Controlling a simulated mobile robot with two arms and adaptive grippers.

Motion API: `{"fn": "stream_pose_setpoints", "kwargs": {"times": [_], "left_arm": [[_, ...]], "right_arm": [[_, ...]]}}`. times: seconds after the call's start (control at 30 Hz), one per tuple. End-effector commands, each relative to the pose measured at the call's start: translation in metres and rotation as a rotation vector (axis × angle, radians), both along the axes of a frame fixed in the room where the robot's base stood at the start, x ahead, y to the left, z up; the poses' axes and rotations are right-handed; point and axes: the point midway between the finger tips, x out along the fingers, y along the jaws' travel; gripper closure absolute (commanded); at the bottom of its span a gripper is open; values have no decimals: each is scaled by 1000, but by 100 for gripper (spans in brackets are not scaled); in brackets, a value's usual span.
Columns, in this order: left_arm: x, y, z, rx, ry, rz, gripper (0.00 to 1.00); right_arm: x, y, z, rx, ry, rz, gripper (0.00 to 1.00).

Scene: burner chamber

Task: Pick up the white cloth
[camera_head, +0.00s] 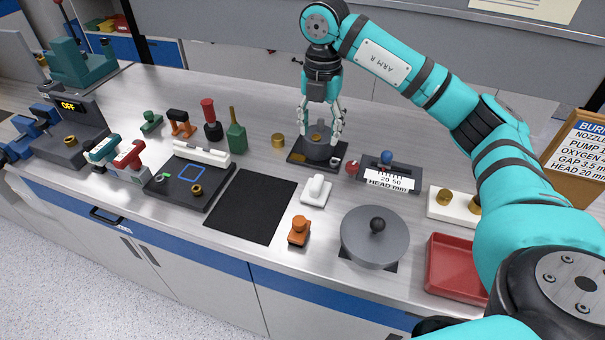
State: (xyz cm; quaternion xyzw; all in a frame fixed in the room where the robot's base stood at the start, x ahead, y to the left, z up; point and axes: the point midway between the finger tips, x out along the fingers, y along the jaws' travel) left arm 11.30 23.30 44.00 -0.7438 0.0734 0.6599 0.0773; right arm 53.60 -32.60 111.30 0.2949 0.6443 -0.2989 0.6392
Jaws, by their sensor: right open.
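A small white piece (316,190) with a raised lump on top lies on the steel bench, right of the black mat; it may be the white cloth, but its material is hard to tell. My right gripper (319,132) points down with its fingers apart, behind this white piece. Its fingers are around or just above a dark grey round holder (320,150) on a black base. I cannot tell whether they touch it. Nothing is visibly held. My left gripper is out of view.
A black mat (251,207) lies left of the white piece. An orange-brown object (299,231) and a grey round lid (374,238) stand in front. A labelled gauge block (391,180) and a red tray (456,268) are to the right. A dark fixture plate (186,184) is further left.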

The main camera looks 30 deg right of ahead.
Motion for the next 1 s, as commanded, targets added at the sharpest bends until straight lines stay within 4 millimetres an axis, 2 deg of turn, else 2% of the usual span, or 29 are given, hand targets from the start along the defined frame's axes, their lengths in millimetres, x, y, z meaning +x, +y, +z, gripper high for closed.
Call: {"fn": "stream_pose_setpoints", "kwargs": {"times": [0.07,0.17,0.4,0.53,0.67,0.87,1.0], "left_arm": [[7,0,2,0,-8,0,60],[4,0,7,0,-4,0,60],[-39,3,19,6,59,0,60],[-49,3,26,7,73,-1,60],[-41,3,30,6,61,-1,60],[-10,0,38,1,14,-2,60],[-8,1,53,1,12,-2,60]], "right_arm": [[-1,0,-4,0,3,0,48],[-1,0,-18,0,6,1,48],[-2,0,-69,2,6,2,48],[-2,0,-96,2,6,2,48],[-1,1,-114,2,2,3,48],[-1,0,-126,1,2,2,48],[-1,2,-144,2,6,1,48]]}}
